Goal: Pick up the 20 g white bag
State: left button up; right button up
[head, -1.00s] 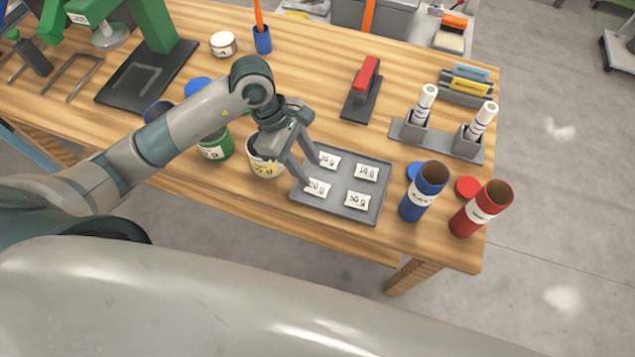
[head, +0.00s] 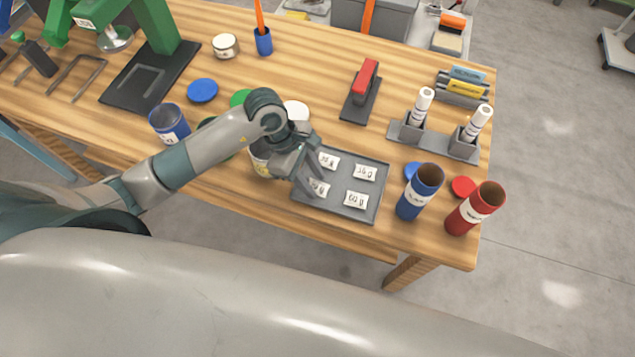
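A grey tray (head: 338,206) on the wooden workbench holds several small white bags with printed weights. The lower-left bag (head: 320,188), whose label looked like 20 g in the earlier frame, is partly covered by my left gripper (head: 314,187). The other bags are the upper-left (head: 329,160), the upper-right (head: 365,172) and the lower-right (head: 356,200); their print is too small to read surely. My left gripper points down at the tray's left side, fingertips at the lower-left bag. I cannot tell whether its fingers are open or touch the bag. My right gripper is not in view.
A blue tube (head: 420,190) and a red tube (head: 475,208) stand right of the tray. A red-handled stapler-like tool (head: 362,90) and a grey marker stand (head: 435,140) lie behind. Open cans, including a blue one (head: 169,124), stand left, partly behind my arm.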

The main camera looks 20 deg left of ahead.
aim_at(313, 184)
pick_arm(q)
jog(key=shift+d+f, duration=0.1)
jog(key=shift+f, duration=0.15)
jog(key=c, duration=0.8)
jog(key=shift+r, duration=0.2)
jog(key=shift+r+b, duration=0.6)
notch_tip(313, 184, up, 2)
jog(key=shift+r+b, duration=0.15)
jog(key=shift+b, duration=0.5)
jog(key=s+d+r+b, duration=0.2)
jog(key=s+d+r, duration=0.3)
jog(key=s, duration=0.5)
jog(key=shift+d+r+b, duration=0.35)
jog(key=shift+r, duration=0.75)
jog(key=shift+s, duration=0.1)
